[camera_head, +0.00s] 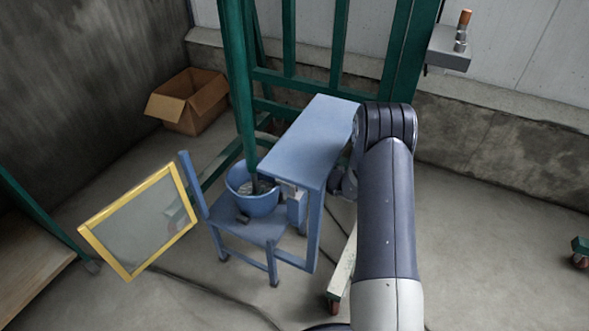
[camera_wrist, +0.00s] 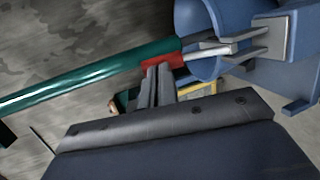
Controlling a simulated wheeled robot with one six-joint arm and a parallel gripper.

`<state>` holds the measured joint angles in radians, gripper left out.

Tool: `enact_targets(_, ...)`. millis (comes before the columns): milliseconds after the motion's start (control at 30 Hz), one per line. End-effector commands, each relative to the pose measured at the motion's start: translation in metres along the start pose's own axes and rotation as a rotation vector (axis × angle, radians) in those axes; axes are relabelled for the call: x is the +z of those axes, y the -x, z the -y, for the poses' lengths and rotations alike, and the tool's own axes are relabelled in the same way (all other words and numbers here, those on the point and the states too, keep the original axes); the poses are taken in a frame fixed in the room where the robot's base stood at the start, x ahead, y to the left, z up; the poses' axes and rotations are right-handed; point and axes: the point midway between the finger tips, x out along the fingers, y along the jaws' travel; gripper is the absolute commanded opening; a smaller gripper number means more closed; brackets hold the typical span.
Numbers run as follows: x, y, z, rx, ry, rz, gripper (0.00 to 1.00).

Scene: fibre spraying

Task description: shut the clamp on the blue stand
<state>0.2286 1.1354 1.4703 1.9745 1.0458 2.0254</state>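The blue stand (camera_head: 312,137) is in the middle of the head view, with a flat top and a lower seat. Its blue side also shows at the top right of the wrist view (camera_wrist: 302,45). There the clamp (camera_wrist: 210,49) has a pale plate on the blue stand, metal prongs and a red end piece (camera_wrist: 163,61). The prongs stand apart. My gripper (camera_wrist: 158,72) has its two dark fingers close together, tips right at the red piece; whether they touch it I cannot tell. In the head view my arm hides the gripper.
A blue bucket (camera_head: 256,205) stands on the seat. A green bar (camera_wrist: 90,77) runs left from the red piece in the wrist view. A yellow-framed panel (camera_head: 140,222) is left of the stand, a cardboard box (camera_head: 190,103) behind. Open floor lies at the right.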

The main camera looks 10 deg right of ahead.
Motion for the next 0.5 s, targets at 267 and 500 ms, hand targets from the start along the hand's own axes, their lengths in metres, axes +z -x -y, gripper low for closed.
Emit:
enact_targets(267,0.0,0.015,-0.001,-0.001,0.0,0.0,0.0)
enact_targets(500,0.001,0.065,0.005,0.0,0.0,-0.001,0.0)
